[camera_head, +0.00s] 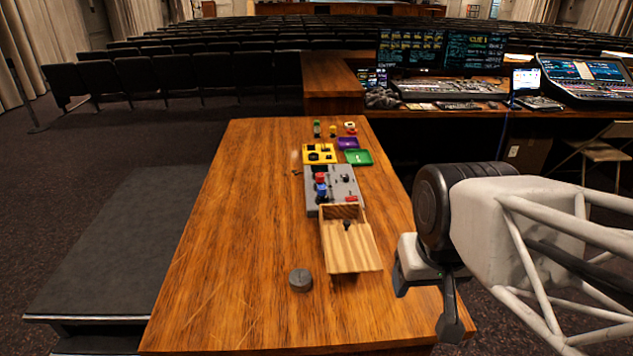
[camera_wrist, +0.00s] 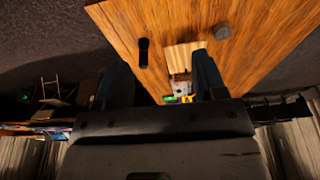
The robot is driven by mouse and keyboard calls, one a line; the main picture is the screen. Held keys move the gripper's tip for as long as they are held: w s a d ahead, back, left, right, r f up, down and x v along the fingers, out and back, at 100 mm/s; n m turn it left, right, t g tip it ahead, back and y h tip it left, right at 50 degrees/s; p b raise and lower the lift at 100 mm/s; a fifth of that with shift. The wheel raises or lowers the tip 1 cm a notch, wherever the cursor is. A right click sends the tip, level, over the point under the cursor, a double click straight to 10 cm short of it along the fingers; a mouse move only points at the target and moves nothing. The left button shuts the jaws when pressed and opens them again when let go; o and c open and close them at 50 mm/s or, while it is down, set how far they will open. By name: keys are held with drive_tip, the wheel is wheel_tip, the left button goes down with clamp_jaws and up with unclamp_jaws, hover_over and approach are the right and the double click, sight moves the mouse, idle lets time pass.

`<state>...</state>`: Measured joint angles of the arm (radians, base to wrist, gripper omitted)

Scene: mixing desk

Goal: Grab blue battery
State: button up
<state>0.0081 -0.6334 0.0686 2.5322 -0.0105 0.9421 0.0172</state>
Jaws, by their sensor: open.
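A small blue upright piece (camera_head: 321,191), which looks like the blue battery, stands on the left part of a grey box (camera_head: 311,205) on the wooden table. A red piece (camera_head: 320,178) is just behind it. My gripper (camera_head: 427,303) is open and empty at the table's right edge, to the right of and nearer than the grey box, and clear of it. In the wrist view the open gripper (camera_wrist: 162,82) has the table and a light wooden piece beyond its fingers. I cannot make out the blue battery in that view.
A wooden tray (camera_head: 352,258) sits in front of the grey box, and a grey cylinder (camera_head: 300,280) stands nearby. The table's left half (camera_head: 220,230) is clear.

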drive_tip(key=t, duration=0.8)
hover_over(321, 191)
drive_tip(key=s, duration=1.4)
wheel_tip(321, 191, down, 11)
drive_tip(key=w+f, duration=0.3)
drive_tip(key=w+f+m+t+h, duration=0.1)
drive_tip(key=w+f, duration=0.1)
drive_tip(key=w, duration=0.1)
drive_tip(key=w+a+f+m+h, duration=0.1)
drive_tip(key=w+f, duration=0.2)
drive_tip(key=shift+a+f, duration=0.1)
drive_tip(key=shift+f, duration=0.2)
drive_tip(key=shift+w+f, duration=0.4)
drive_tip(key=shift+w, duration=0.2)
drive_tip(key=shift+w+d+f, duration=0.25)
drive_tip(key=shift+w, duration=0.25)
